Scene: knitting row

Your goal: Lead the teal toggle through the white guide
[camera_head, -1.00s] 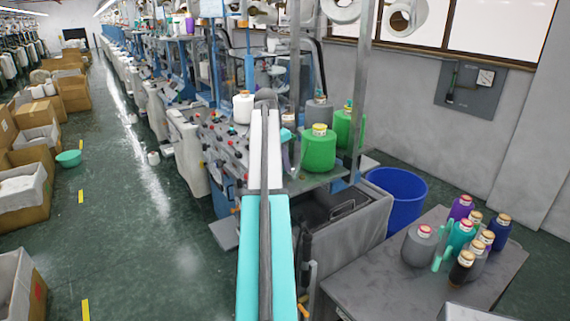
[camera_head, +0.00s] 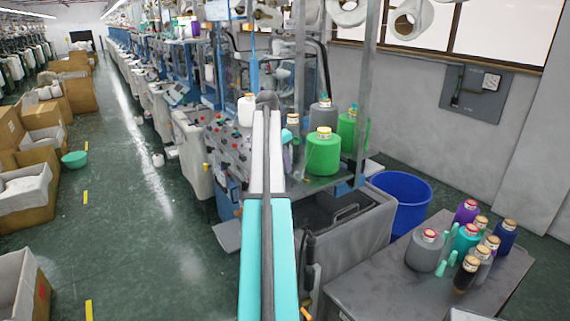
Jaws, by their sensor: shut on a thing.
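I cannot make out the teal toggle or the white guide with certainty. My own arm, teal and white with a dark strip, runs up the middle of the view and covers part of the knitting machine (camera_head: 222,145) behind it. My gripper does not show. A small teal-topped piece (camera_head: 287,137) shows just right of the arm, partly hidden; I cannot tell what it is.
A grey table (camera_head: 372,291) at the lower right bears several yarn cones. A blue bin (camera_head: 412,215) stands behind it. A green cone (camera_head: 323,155) sits on the machine's shelf. Cardboard boxes (camera_head: 34,206) line the left; the green aisle floor (camera_head: 135,235) between is mostly clear.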

